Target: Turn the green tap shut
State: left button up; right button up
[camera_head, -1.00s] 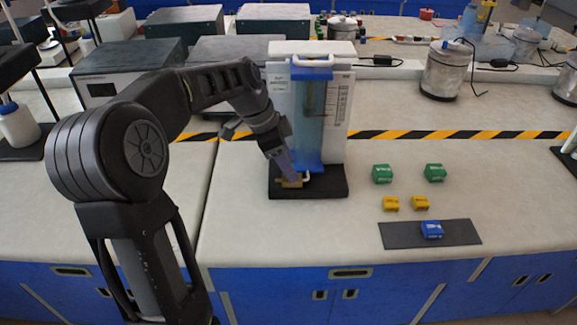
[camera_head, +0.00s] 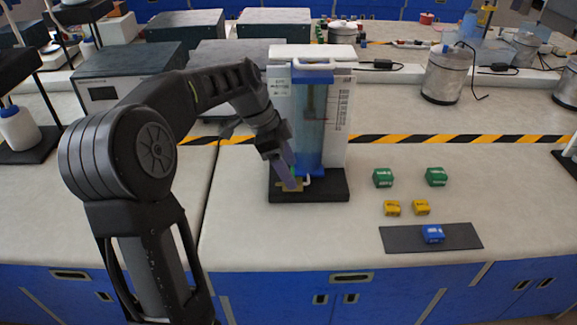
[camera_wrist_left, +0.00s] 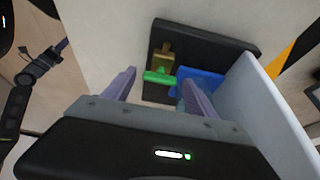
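The green tap (camera_wrist_left: 160,77) shows in the left wrist view as a short green bar beside a brass-coloured fitting (camera_wrist_left: 162,57), low at the front of the blue clear-fronted tank (camera_head: 312,115). The tank stands on a black base (camera_head: 325,190). My left gripper (camera_head: 291,186) points down at the front of the base. In the left wrist view its two fingers (camera_wrist_left: 158,80) are apart, with the green bar showing in the gap between them; I cannot tell whether they touch it. The tap is mostly hidden by the fingers in the head view. My right gripper is not in view.
Green blocks (camera_head: 383,178), yellow blocks (camera_head: 392,208) and a blue block (camera_head: 432,234) on a dark mat (camera_head: 400,240) lie to the right. Grey boxes (camera_head: 125,75) stand behind my left arm. A metal canister (camera_head: 442,75) stands at the back right. The bench front is clear.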

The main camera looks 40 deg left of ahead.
pick_arm(q)
jog(key=shift+o, duration=0.2)
jog(key=shift+r, duration=0.1)
jog(key=v, duration=0.7)
jog(key=shift+r, duration=0.25)
jog(key=shift+s+a, duration=0.15)
